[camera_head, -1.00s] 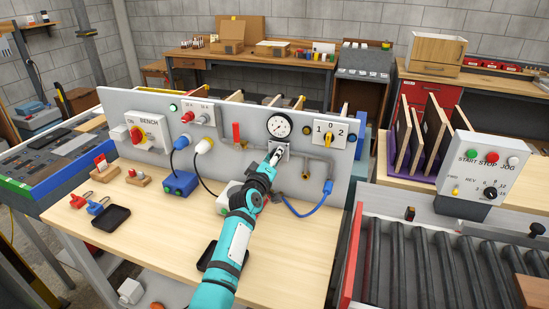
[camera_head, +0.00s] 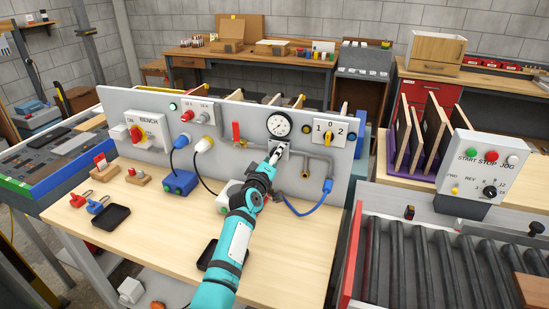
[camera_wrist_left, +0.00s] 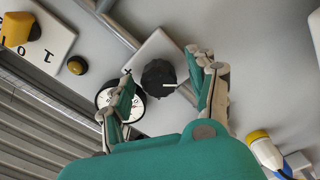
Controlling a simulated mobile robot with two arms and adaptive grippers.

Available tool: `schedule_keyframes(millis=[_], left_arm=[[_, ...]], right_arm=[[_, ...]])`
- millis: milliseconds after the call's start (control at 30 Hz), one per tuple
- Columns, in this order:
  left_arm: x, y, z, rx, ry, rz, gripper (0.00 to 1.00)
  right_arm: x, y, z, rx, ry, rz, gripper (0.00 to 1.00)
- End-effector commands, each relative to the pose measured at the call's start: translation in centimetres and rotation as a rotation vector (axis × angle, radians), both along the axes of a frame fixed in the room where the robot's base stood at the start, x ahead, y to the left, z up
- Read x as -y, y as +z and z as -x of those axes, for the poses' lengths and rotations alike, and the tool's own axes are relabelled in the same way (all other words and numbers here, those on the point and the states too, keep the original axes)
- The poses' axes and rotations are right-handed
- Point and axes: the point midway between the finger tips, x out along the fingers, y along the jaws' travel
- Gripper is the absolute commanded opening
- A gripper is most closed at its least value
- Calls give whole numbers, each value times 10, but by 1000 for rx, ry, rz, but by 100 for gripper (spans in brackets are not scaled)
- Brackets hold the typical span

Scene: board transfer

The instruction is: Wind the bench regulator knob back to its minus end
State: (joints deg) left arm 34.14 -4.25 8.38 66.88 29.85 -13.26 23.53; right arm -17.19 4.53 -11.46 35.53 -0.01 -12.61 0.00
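The regulator knob (camera_wrist_left: 158,77) is a round black knob with a white pointer line, on a light square plate (camera_wrist_left: 160,48) in the left wrist view. In the head view my gripper hides most of it, below the round pressure gauge (camera_head: 278,125). My left gripper (camera_head: 276,156) is at the plate. In the left wrist view my left gripper (camera_wrist_left: 160,64) is open, one finger on each side of the knob, with visible gaps. The gauge (camera_wrist_left: 122,102) is partly behind one finger there. The knob's scale is not readable. My right gripper is not in view.
On the panel, a red-handled valve (camera_head: 236,132) is left of the gauge and a yellow selector switch (camera_head: 328,136) is right. Grey pipes (camera_head: 313,157) run close to the knob plate. A blue hose (camera_head: 305,212) hangs below. A black tray (camera_head: 110,217) lies on the bench.

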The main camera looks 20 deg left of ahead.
Motion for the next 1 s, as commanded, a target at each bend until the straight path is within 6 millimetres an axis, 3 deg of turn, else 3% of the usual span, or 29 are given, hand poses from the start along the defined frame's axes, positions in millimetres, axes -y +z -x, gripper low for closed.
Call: schedule_keyframes(millis=[333,800,1000], left_arm=[[-1,1,13,3,1,-1,58],[-4,0,97,0,2,-1,58],[-4,0,117,1,1,-1,58]], right_arm=[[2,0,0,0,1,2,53],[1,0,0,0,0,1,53],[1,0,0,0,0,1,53]])
